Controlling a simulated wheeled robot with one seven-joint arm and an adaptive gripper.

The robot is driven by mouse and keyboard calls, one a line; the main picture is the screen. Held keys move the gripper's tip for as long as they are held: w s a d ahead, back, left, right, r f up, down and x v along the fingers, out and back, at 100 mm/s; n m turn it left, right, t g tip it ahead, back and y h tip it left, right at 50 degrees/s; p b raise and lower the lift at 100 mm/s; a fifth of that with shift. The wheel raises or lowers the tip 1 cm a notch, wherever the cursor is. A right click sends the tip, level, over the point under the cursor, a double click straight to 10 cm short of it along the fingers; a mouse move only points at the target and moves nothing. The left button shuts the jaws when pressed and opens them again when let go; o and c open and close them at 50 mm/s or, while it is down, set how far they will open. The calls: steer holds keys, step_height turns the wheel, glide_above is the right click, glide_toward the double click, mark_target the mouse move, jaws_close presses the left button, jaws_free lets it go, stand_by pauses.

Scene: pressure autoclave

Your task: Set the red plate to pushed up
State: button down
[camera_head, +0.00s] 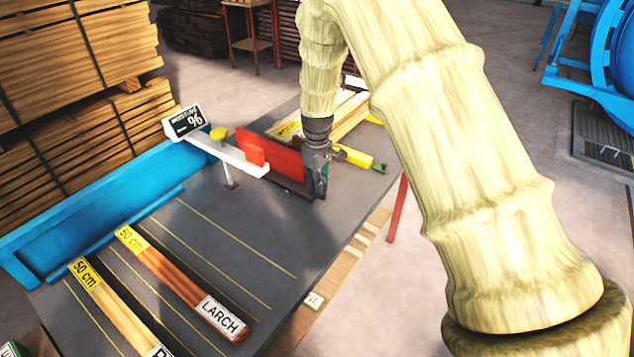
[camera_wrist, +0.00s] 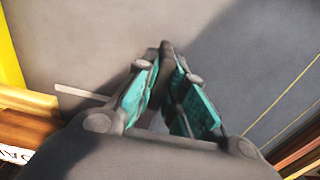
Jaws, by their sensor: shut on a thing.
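The red plate (camera_head: 284,157) stands upright across the dark table, with a dark strip along its lower edge. A smaller red block (camera_head: 251,150) sits in front of it by a white arm. My gripper (camera_head: 318,190) points down at the plate's right end, low over the table. Its teal-padded fingers also show in the wrist view (camera_wrist: 166,60), with their tips close together. It is shut at the plate's end, but the contact itself is hidden in both views. No red shows in the wrist view.
The white arm (camera_head: 225,152) carries a yellow knob (camera_head: 218,133) and a percent sign (camera_head: 185,122). A blue trough (camera_head: 95,215) lines the left. Labelled boards (camera_head: 175,275) lie in front. A yellow-handled tool (camera_head: 354,157) is right of my gripper. Table room between boards and plate is clear.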

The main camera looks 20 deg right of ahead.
steer(key=w+d, duration=0.4)
steer(key=d, duration=0.1)
steer(key=w+d, duration=0.2)
steer(key=d, duration=0.1)
steer(key=shift+w+d, duration=0.1)
steer(key=shift+w, duration=0.1)
steer(key=c, duration=1.5)
jaws_free()
steer(key=shift+r, duration=0.15)
step_height(320, 180, up, 12)
steer(key=shift+f, duration=0.15)
